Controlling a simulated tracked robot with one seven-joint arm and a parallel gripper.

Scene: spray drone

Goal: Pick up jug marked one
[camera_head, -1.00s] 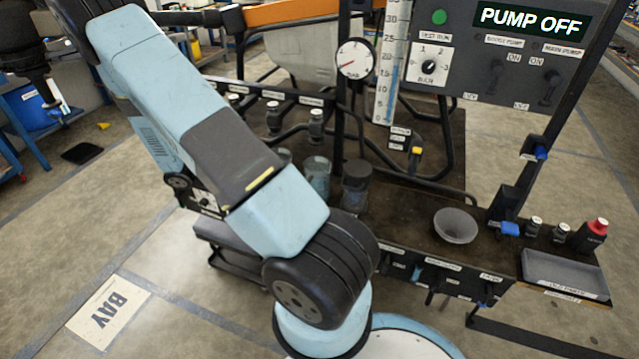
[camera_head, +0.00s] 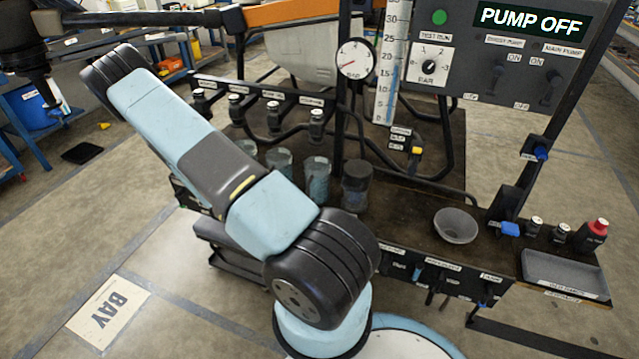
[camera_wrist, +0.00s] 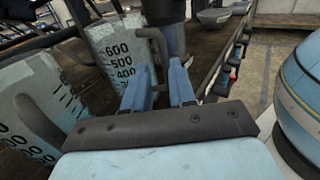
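Several clear graduated jugs stand in a row on the dark bench. In the head view I see a left jug (camera_head: 245,148), a middle jug (camera_head: 280,163) and a right jug (camera_head: 317,182). In the wrist view one jug (camera_wrist: 115,50) with 400 to 600 marks stands just beyond my gripper (camera_wrist: 161,85), and another jug (camera_wrist: 30,95) is close at left. My gripper's two blue fingers are apart, pointing at a dark handle (camera_wrist: 158,42); whether they straddle it I cannot tell. No number one is readable on any jug. The head view hides my gripper behind my arm.
A dark jar (camera_head: 356,182) stands right of the jugs, with a grey bowl (camera_head: 456,226) further right.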

